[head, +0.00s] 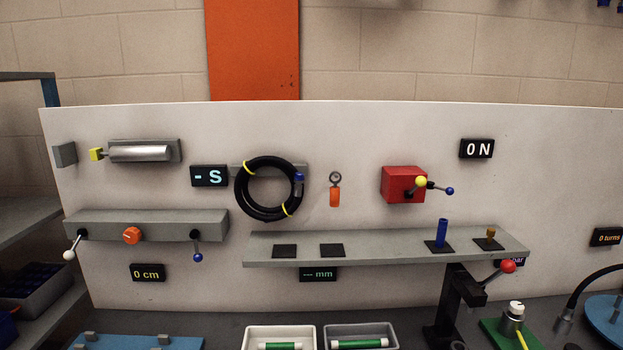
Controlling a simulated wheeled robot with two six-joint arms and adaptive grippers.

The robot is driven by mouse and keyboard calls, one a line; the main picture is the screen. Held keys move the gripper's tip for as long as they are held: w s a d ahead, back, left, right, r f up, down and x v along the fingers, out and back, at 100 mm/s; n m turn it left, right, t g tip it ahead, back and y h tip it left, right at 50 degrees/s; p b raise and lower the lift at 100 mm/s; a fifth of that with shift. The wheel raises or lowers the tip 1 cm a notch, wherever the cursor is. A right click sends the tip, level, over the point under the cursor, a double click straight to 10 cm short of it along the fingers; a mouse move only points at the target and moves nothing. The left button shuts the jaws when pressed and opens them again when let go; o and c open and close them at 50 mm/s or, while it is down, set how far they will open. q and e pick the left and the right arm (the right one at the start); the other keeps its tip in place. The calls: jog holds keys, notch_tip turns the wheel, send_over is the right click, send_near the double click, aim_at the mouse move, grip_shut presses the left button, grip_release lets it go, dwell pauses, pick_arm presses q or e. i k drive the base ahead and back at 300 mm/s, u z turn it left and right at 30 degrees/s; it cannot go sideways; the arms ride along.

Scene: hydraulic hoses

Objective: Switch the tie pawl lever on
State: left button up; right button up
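Several levers show in the head view, none labelled as the tie pawl lever, so I cannot tell which one it is. A white-knobbed lever (69,255) and a blue-knobbed lever (197,257) hang down from the ends of a grey bar (160,223) at left. A red box (396,183) on the panel carries a yellow-knobbed lever (421,182) and a blue-knobbed lever (450,191) pointing right. A red-knobbed lever (508,266) sticks up to the right from a black press at lower right. Neither of my grippers is in view.
A white panel (350,130) holds a coiled black hose (243,200), an orange tag (335,196) and dark displays. A grey shelf (385,247) juts out below. Two trays with green-marked pieces, a white one (250,332) and a grey one (393,333), stand at the front.

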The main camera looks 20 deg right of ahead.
aim_at(449, 191)
jog(key=z, duration=1.3)
jog(key=k, duration=0.5)
jog(key=z, duration=0.95)
jog(key=i, duration=0.95)
jog(key=u, duration=1.5)
